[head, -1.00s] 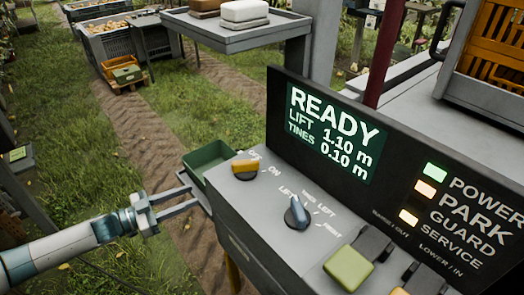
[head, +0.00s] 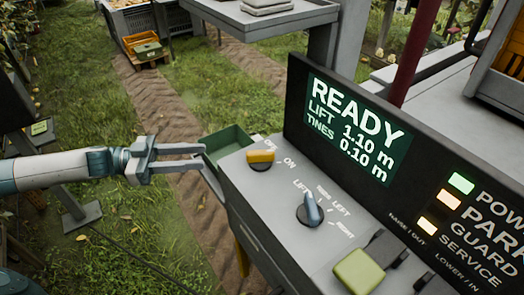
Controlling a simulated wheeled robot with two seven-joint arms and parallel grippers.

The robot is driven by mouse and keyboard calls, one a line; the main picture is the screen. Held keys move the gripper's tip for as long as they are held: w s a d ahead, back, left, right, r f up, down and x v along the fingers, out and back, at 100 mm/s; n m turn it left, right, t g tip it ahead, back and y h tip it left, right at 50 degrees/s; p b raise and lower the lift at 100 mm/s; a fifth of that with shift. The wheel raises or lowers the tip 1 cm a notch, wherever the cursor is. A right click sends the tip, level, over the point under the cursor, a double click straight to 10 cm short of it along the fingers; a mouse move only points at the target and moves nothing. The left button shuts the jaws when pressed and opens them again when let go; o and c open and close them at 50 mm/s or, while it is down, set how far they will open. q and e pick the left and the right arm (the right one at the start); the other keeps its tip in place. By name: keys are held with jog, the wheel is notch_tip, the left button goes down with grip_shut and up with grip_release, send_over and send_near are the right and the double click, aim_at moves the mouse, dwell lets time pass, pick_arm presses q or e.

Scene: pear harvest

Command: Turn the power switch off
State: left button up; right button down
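The power switch (head: 261,158) is a yellow rotary knob on the grey control panel, with small labels beside it, one reading ON. I cannot tell its exact setting from the knob. The display (head: 350,130) reads READY, and the POWER lamp (head: 461,183) glows green. My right gripper is not in view.
A blue selector knob (head: 310,210) sits right of and nearer than the switch. A green-yellow button (head: 359,270) and dark levers are at the panel's front right. Grass lies left.

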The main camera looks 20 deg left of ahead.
aim_at(262, 151)
pick_arm(q)
jog(key=p+x, duration=0.6)
jog(key=x, duration=1)
jog(key=shift+r, duration=0.15)
jog(key=shift+w+d+p, duration=0.2)
jog(key=shift+d+p, duration=0.1)
jog(key=shift+d, duration=0.3)
grip_shut()
